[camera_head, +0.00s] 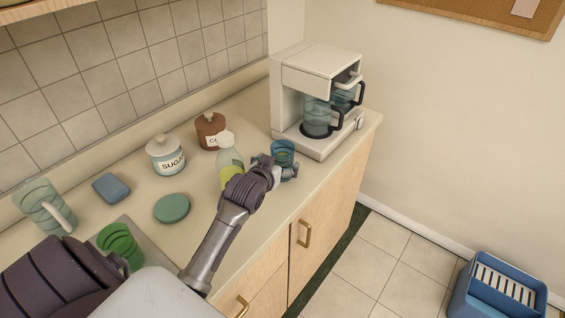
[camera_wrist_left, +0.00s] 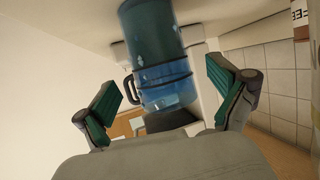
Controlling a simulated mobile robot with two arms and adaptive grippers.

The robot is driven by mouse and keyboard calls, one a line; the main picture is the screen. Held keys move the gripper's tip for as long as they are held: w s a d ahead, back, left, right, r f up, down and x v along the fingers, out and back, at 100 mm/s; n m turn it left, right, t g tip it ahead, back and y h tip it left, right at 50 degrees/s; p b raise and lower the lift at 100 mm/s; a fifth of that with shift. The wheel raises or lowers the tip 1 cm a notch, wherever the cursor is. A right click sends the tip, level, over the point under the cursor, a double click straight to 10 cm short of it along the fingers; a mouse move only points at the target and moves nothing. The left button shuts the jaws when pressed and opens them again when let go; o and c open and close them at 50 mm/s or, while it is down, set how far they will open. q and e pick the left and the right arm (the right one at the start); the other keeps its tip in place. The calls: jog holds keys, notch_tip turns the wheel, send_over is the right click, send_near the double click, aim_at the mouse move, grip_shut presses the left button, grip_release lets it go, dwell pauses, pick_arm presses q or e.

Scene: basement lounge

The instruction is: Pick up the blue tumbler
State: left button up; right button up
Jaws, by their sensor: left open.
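The blue tumbler (camera_head: 283,152) stands on the counter just in front of the coffee maker. My left gripper (camera_head: 282,172) is at its near side, and its fingers partly hide the tumbler's lower part. In the left wrist view the blue tumbler (camera_wrist_left: 158,55) shows large, ahead of and between the two spread green-padded fingers of my left gripper (camera_wrist_left: 178,92). The fingers look apart from it, with nothing held. My right gripper is not seen in either view.
The coffee maker (camera_head: 318,75) with its glass jug stands behind the tumbler. A bottle with yellow-green contents (camera_head: 229,168) stands close left of the gripper. A sugar jar (camera_head: 166,156), a brown canister (camera_head: 211,130) and a green tumbler (camera_head: 119,243) stand farther left. The counter's front edge is near.

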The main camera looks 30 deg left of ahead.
pick_arm(q)
jog(key=x, duration=0.3)
jog(key=shift+w+a+f, duration=0.1)
jog(key=shift+w+f, duration=0.1)
jog(key=shift+w, duration=0.2)
jog(key=shift+c, duration=0.8)
jog(key=c, duration=1.3)
jog(key=shift+r, duration=0.1)
jog(key=shift+c, duration=0.7)
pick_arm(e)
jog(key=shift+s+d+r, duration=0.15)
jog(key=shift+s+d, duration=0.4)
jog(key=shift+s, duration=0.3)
pick_arm(q)
jog(key=shift+r, duration=0.1)
